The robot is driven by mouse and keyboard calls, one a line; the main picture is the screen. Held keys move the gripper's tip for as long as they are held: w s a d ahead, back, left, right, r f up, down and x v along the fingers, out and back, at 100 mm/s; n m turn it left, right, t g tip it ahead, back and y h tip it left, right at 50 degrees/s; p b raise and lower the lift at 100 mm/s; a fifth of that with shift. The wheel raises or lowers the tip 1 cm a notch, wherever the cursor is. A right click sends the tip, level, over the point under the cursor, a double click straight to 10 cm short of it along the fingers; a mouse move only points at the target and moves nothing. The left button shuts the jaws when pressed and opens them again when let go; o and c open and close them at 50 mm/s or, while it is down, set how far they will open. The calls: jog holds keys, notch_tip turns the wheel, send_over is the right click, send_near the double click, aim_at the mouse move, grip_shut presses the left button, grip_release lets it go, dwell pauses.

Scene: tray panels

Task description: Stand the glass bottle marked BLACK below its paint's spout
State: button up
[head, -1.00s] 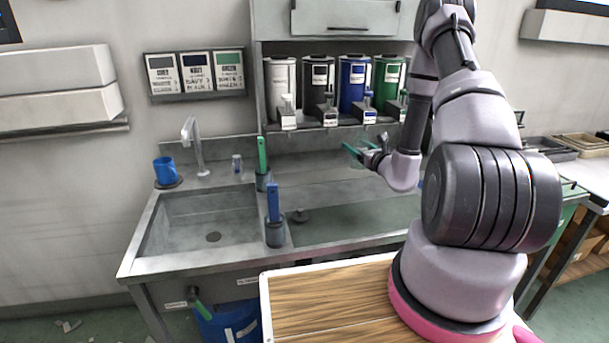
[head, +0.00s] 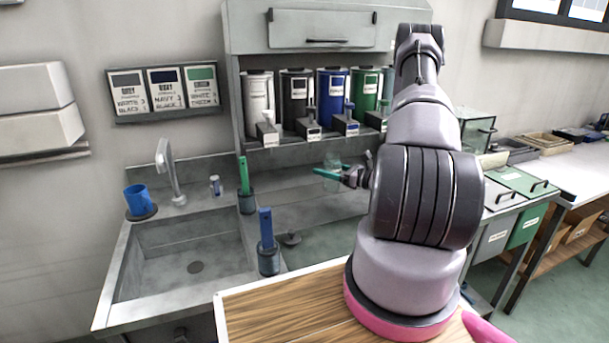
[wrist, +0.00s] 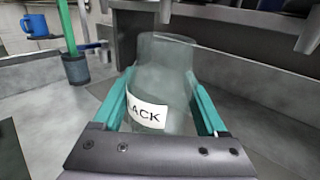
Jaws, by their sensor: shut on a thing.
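My gripper (head: 332,174) is shut on a clear glass bottle (head: 332,163). In the wrist view the bottle (wrist: 165,75) stands upright between the teal fingers (wrist: 165,105), its white label reading "LACK", the first letter hidden. In the head view the bottle is faint, in front of the rack and lower than the spouts. The black paint can (head: 296,92) stands second from the left, with its spout (head: 312,126) below it. The bottle appears a little right of that spout. Whether its base touches the counter is hidden.
White (head: 258,100), blue (head: 332,88) and green (head: 365,88) cans share the rack. Brushes stand in dark holders (head: 269,259) and (head: 247,203) left of my gripper. A blue mug (head: 138,198) and tap (head: 170,170) are by the sink (head: 180,255).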

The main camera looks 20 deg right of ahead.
jog(key=shift+w+a+f, duration=0.6)
jog(key=shift+w+a, duration=0.25)
jog(key=shift+w, duration=0.25)
jog(key=shift+w+a+f, duration=0.55)
jog(key=shift+w+a, duration=0.35)
jog(key=shift+w, duration=0.2)
jog(key=shift+w+a+f, duration=0.6)
jog(key=shift+w+a, duration=0.25)
jog(key=shift+w, duration=0.25)
jog(key=shift+f, duration=0.2)
jog(key=o, duration=1.5)
jog(key=shift+r, duration=0.1)
